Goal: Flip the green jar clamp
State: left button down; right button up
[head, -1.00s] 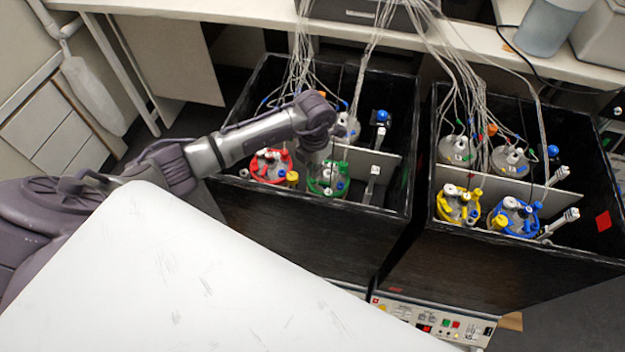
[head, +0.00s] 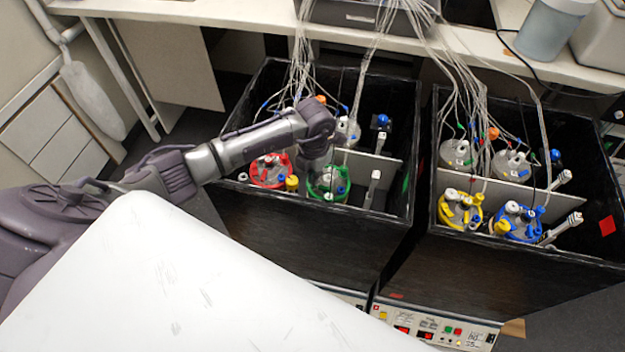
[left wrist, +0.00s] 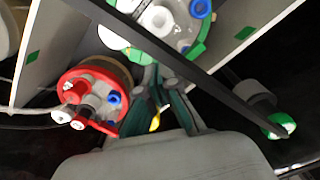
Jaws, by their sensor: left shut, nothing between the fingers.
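The green-ringed jar (head: 328,184) stands in the front of the left black box, with white and blue caps on its lid. In the left wrist view the green jar (left wrist: 172,22) is at the top, partly cut off. A grey, pale-topped upright piece (head: 373,188), perhaps its clamp, stands to its right. In the wrist view a white-and-green tip (left wrist: 280,125) shows at the right; I cannot tell whether it belongs to that piece. My left gripper (left wrist: 158,82) is shut and empty, between the red and green jars in that view. In the head view its fingers are hidden.
The red jar (head: 268,171) is close on the left, with a yellow cap (head: 292,183) nearby. A pale divider (head: 382,166) runs behind the front jars. Bundled tubes (head: 362,75) hang at the back. The right box holds the yellow (head: 460,211) and blue jars (head: 517,222).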

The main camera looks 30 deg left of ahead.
pick_arm(q)
jog(key=shift+f+b, duration=1.1)
jog(key=shift+f, duration=0.2)
dwell(0.9)
jog(key=shift+r, duration=0.15)
jog(key=shift+r+p, duration=2.7)
jog(key=shift+r, duration=0.75)
